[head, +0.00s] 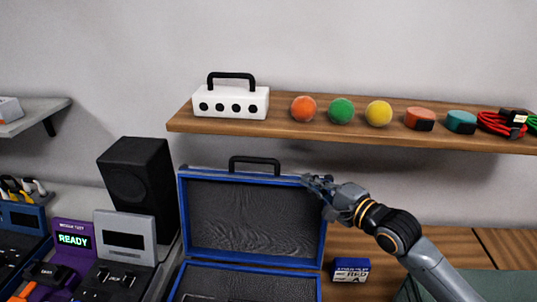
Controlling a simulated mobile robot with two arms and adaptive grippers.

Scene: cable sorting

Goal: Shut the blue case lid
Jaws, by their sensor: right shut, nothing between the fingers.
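The blue case (249,271) stands open on the table in the lower middle of the head view. Its lid (250,215) is raised upright, with a dark lining, a blue rim and a black handle (254,160) on top. My right gripper (308,181) is shut and empty, at the lid's upper right corner. It overlaps the rim there; I cannot tell whether it touches. The case's lower part is cut off by the picture's bottom edge. My left gripper is not in view.
A wooden shelf (290,128) above the case holds a white box (231,102), coloured balls and cables. A black speaker (140,190) and devices stand left of the case. A small blue box (351,270) sits right of it.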

